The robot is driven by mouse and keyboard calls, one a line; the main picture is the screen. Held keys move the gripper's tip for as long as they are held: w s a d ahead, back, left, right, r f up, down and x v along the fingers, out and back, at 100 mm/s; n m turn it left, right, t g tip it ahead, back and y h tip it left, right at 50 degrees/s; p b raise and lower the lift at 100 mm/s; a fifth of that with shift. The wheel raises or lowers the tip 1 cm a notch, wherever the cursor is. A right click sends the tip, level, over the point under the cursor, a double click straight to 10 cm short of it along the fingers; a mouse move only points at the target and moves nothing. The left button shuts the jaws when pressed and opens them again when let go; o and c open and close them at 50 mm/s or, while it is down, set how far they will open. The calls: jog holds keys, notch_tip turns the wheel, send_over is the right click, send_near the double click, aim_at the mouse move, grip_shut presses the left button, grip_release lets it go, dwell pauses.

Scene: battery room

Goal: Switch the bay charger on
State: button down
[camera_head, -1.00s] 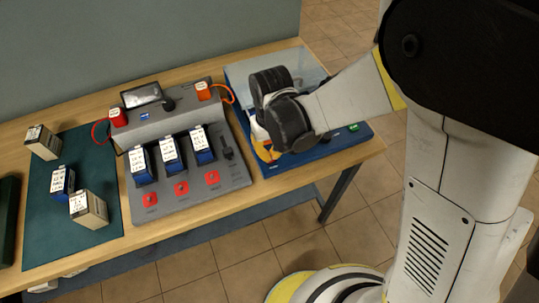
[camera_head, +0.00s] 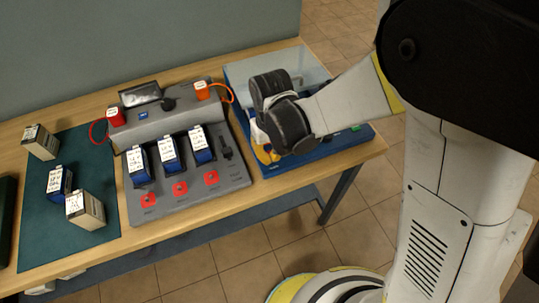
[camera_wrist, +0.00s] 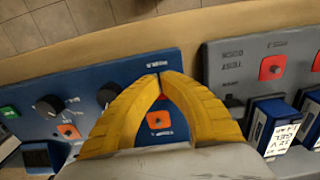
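The grey bay charger (camera_head: 190,199) stands on the bench with three blue batteries (camera_head: 168,153) in its slots. Red square buttons (camera_head: 180,188) line its front strip, and a black switch-like part (camera_head: 226,148) sits at its right side. In the wrist view the charger's front (camera_wrist: 232,60) is at the right, with a red button (camera_wrist: 272,68) on it. My gripper (camera_wrist: 158,76) has its yellow fingertips together with nothing seen between them. It is over the blue unit's panel (camera_wrist: 85,70), right of the charger; its fingers are mostly hidden in the head view.
The blue unit (camera_head: 318,150) has a clear cover, black knobs (camera_wrist: 49,107), red buttons (camera_wrist: 69,131) and a green part (camera_wrist: 9,112). A green mat (camera_head: 40,228) at the left holds loose batteries (camera_head: 85,209). Red and orange clamps (camera_head: 202,91) sit on the charger's back.

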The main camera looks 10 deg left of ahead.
jog(key=shift+r+p, duration=2.4)
jog(key=shift+r, duration=1.1)
jog(key=s+d+r+m+t+b, duration=0.1)
jog(key=d+r+m+t+b, duration=0.1)
jog(key=d, duration=0.6)
jog(key=s+d+r+m+t+b, duration=0.2)
jog(key=d+r, duration=0.3)
jog(key=d, duration=0.4)
jog(key=s+d+r+m+t+b, duration=0.2)
jog(key=d+r+t, duration=0.1)
jog(key=d, duration=0.5)
jog(key=shift+s+d+r, duration=0.25)
jog(key=shift+d+r, duration=0.05)
jog(key=shift+r, duration=0.4)
